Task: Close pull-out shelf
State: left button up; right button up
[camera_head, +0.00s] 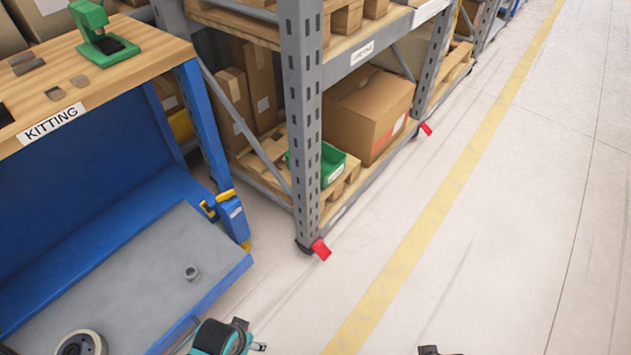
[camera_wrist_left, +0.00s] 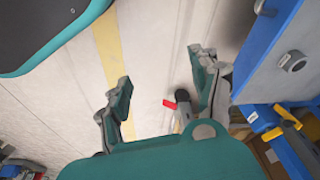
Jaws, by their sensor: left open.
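The pull-out shelf (camera_head: 140,268) is a grey tray with a blue rim. It sticks out from the lower part of the blue kitting bench (camera_head: 70,160). My left gripper (camera_head: 225,340) is at the bottom edge of the head view, just off the shelf's front right edge. In the left wrist view my left gripper (camera_wrist_left: 162,70) is open with nothing between its fingers. The shelf (camera_wrist_left: 262,85) lies just right of its right finger there; I cannot tell whether they touch. A small dark part at the bottom of the head view may be my right gripper (camera_head: 430,350), mostly cut off.
A metal nut (camera_head: 191,272) and a round roll (camera_head: 80,344) lie on the shelf. A grey rack (camera_head: 303,120) with boxes stands right of the bench, with a red foot guard (camera_head: 321,249). The floor with a yellow line (camera_head: 400,265) is clear on the right.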

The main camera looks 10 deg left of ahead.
aim_at(137, 294)
jog(key=j+u, duration=0.15)
jog(key=u, duration=1.85)
